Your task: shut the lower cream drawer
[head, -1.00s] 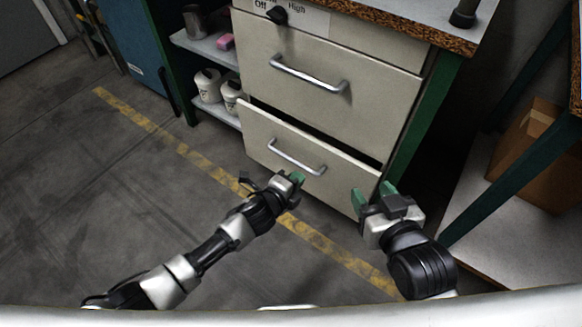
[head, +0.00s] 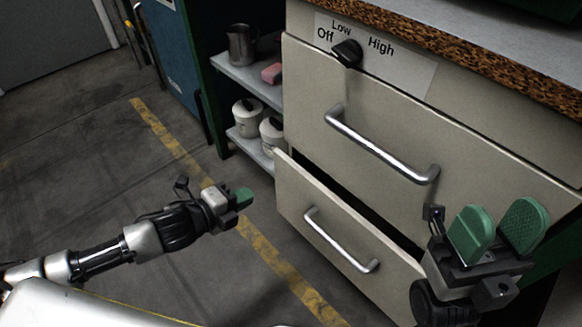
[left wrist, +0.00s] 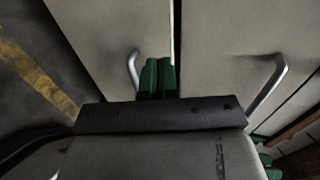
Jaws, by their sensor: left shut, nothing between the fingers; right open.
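The lower cream drawer (head: 340,228) stands partly open in the head view, with a dark gap along its top edge and a silver bar handle (head: 335,245) on its front. My left gripper (head: 242,197) is shut and empty, to the left of the drawer front and apart from it in the head view. In the left wrist view its green fingers (left wrist: 159,78) lie together, with the lower handle (left wrist: 133,72) to their left and the upper handle (left wrist: 268,90) to their right. My right gripper (head: 496,230) is open and empty, in front of the cabinet's right side.
The upper cream drawer (head: 300,90) is shut, below a control panel with a black knob (head: 347,53). Left of it, shelves (head: 248,80) hold a metal jug, a pink block and white pots. The floor at the left is clear, crossed by a yellow line (head: 180,150).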

